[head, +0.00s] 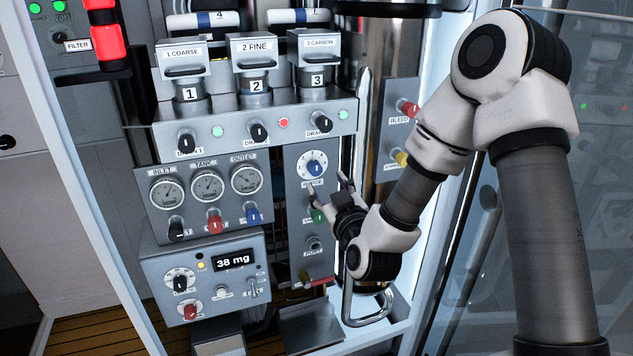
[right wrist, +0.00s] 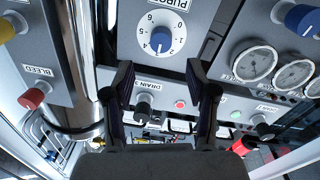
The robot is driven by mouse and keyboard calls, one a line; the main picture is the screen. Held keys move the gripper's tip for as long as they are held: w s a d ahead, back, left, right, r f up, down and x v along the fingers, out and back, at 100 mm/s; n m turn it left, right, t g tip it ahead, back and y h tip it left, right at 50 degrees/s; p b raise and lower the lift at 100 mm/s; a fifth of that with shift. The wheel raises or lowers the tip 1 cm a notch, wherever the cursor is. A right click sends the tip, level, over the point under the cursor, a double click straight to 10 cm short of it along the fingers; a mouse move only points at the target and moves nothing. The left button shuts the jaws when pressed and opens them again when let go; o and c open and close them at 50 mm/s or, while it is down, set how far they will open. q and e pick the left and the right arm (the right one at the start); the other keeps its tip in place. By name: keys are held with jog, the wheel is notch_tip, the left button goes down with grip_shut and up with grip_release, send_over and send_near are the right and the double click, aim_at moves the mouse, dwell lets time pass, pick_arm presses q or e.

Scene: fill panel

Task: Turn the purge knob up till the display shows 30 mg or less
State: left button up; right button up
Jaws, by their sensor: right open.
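The purge knob (head: 316,169) is blue on a round white dial, on the narrow grey panel right of the gauges. It also shows in the right wrist view (right wrist: 161,39), at top centre under the PURGE label, which looks upside down there. The display (head: 234,260) on the lower left box reads 38 mg. My right gripper (head: 329,190) is open and empty, just below and right of the knob in the head view. In the right wrist view its two fingers (right wrist: 160,85) stand apart, with the knob beyond their tips. My left gripper is out of view.
A green knob (head: 317,215) sits below the purge knob, partly behind my gripper. Red bleed (head: 407,108) and yellow (head: 401,158) knobs are to the right. Gauges (head: 207,186) and several small knobs lie left. A bent metal handle (head: 366,318) is below my forearm.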

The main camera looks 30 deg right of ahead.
aim_at(316, 170)
jog(key=p+x, duration=0.1)
jog(key=x, duration=0.6)
jog(key=shift+w+f, duration=0.1)
jog(key=shift+w, duration=0.3)
grip_shut()
